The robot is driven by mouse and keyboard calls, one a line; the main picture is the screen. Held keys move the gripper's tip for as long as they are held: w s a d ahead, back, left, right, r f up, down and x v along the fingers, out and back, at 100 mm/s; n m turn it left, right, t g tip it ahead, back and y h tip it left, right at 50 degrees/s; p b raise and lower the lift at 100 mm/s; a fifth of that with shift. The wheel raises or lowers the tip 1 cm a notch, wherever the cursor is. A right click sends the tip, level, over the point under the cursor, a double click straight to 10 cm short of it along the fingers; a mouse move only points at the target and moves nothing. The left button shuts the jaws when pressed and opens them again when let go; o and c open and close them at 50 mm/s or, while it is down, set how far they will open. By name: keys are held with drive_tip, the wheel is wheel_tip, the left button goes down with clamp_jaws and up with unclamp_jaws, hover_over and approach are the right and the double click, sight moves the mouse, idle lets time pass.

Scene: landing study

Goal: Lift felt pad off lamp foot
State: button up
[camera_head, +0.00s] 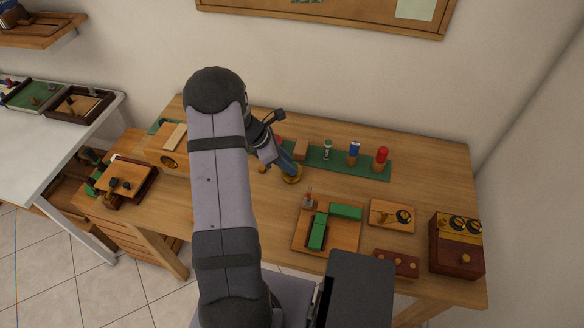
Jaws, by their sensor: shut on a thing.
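My gripper (274,156) reaches down over the back middle of the table, partly hidden by my own arm. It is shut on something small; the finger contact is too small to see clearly. A blue slanted piece (286,161) is right at the fingers. A round yellow-brown disc (291,178) is directly below it, perhaps the lamp foot. I cannot tell whether the disc touches the table. I cannot make out the felt pad for certain.
A green strip (340,164) with several upright pieces, including a red-topped one (381,159), lies just right of my gripper. A wooden tray (345,244) with green blocks is in front. A dark red box (456,252) stands at the right edge.

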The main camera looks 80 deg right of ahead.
drive_tip(key=shift+r, duration=0.15)
drive_tip(key=shift+r+p, duration=1.8)
drive_tip(key=shift+f, duration=0.1)
